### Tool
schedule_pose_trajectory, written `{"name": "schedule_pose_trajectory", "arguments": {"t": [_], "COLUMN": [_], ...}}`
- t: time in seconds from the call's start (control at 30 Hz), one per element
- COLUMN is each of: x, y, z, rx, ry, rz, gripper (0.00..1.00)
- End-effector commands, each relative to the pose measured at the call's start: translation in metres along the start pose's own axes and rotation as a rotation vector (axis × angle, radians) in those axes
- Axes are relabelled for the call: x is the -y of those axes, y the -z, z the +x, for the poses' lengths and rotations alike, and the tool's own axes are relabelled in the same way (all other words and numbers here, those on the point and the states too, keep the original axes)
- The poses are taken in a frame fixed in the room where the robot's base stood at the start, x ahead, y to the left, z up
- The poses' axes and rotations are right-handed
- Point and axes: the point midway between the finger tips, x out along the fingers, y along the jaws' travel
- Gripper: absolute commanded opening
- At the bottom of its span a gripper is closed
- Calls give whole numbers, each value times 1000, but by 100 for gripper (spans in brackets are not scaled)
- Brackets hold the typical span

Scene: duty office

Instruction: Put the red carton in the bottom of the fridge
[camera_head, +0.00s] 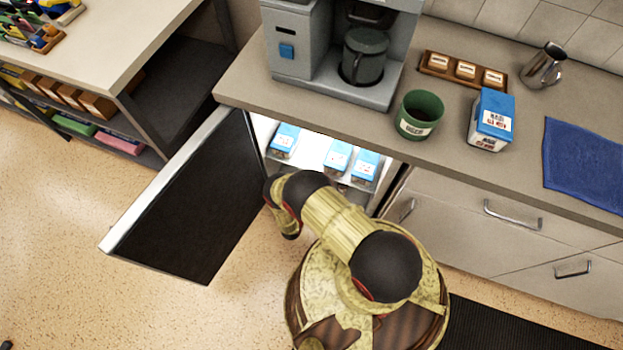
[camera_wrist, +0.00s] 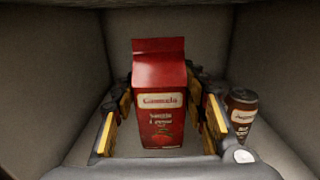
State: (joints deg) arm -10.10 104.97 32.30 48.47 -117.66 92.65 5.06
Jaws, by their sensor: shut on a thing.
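The red carton (camera_wrist: 160,98) stands upright between the two fingers of my gripper (camera_wrist: 160,118) in the wrist view. My gripper is shut on it. Grey walls enclose them on the sides and back. In the head view the fridge (camera_head: 318,150) under the counter is open, with its dark-faced door (camera_head: 195,200) swung out to the left. My arm reaches down at the fridge opening and hides its lower part. The carton and my gripper's fingers are hidden in the head view. Whether the carton touches the floor beneath it cannot be told.
Blue-topped cartons (camera_head: 337,157) stand on the fridge's upper shelf. On the counter are a coffee machine (camera_head: 290,50), a green cup (camera_head: 420,115), a blue-and-white carton (camera_head: 491,120) and a blue cloth (camera_head: 585,165).

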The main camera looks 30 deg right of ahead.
Motion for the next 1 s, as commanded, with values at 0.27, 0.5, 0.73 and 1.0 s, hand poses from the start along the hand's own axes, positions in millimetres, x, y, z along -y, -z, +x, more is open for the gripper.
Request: {"name": "schedule_pose_trajectory", "arguments": {"t": [0.27, 0.5, 0.73, 1.0], "x": [-21, -27, -29, -30], "y": [45, 54, 87, 88], "z": [28, 35, 38, 39], "rx": [2, 1, 1, 1], "ry": [1, 0, 0, 0], "rz": [2, 1, 0, 1], "gripper": [7, 7, 7, 7]}}
